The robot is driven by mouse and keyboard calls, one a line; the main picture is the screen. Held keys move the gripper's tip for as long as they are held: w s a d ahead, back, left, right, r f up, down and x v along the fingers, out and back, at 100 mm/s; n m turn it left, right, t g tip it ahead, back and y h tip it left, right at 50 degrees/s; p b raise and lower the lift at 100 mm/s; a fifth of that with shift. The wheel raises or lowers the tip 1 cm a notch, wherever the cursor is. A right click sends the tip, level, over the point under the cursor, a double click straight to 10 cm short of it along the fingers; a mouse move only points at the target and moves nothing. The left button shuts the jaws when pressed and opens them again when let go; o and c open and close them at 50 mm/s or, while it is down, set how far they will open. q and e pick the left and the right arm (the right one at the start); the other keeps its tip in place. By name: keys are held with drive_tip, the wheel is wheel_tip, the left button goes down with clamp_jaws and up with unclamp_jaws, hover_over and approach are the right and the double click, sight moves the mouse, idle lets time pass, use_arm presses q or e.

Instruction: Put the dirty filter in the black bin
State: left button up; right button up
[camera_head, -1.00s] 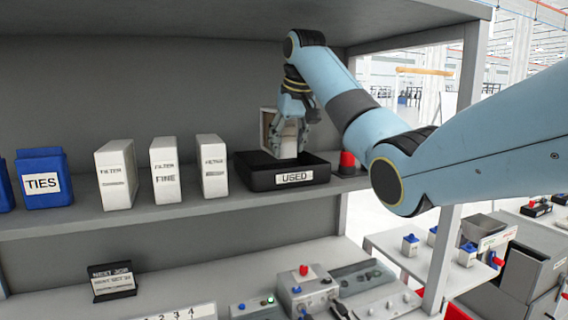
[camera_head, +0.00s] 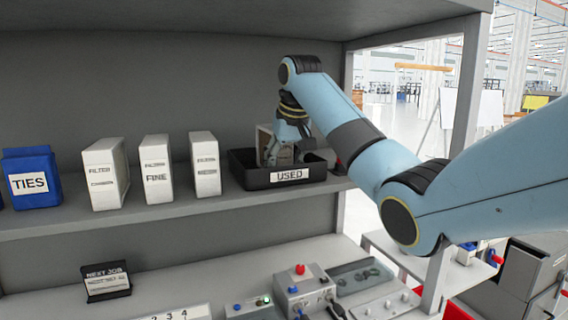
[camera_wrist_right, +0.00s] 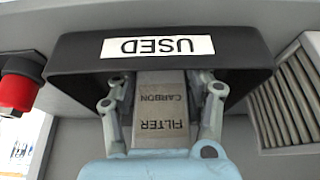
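The black bin labelled USED (camera_head: 308,173) stands on the shelf. The dirty filter (camera_head: 264,143), a greyish-beige block, is upright inside it, partly hidden by my right gripper (camera_head: 288,156). In the right wrist view the filter (camera_wrist_right: 160,108) reads FILTER CARBON upside down, behind the bin's front wall (camera_wrist_right: 75,62). The fingers of my right gripper (camera_wrist_right: 162,100) lie close along both its sides and look shut on it. The filter's lower end is hidden by the bin wall. My left gripper is not in view.
Several white filter boxes (camera_head: 205,165) stand left of the bin; the nearest shows a ribbed side (camera_wrist_right: 290,95). A red-topped object (camera_wrist_right: 18,88) is at the bin's other side. A blue TIES container (camera_head: 32,178) is farther left. The upper shelf (camera_head: 250,20) overhangs.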

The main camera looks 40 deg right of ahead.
drive_tip(key=o, duration=0.4)
drive_tip(key=shift+w+d+f, duration=0.1)
drive_tip(key=shift+d, duration=0.05)
drive_tip(key=shift+c, duration=0.2)
drive_tip(key=shift+r, duration=0.5)
drive_tip(key=b+v, duration=0.1)
drive_tip(key=v, duration=0.3)
drive_tip(key=shift+r+b, duration=0.1)
drive_tip(key=shift+b, duration=0.3)
drive_tip(key=p+v, duration=0.1)
drive_tip(key=v, duration=0.2)
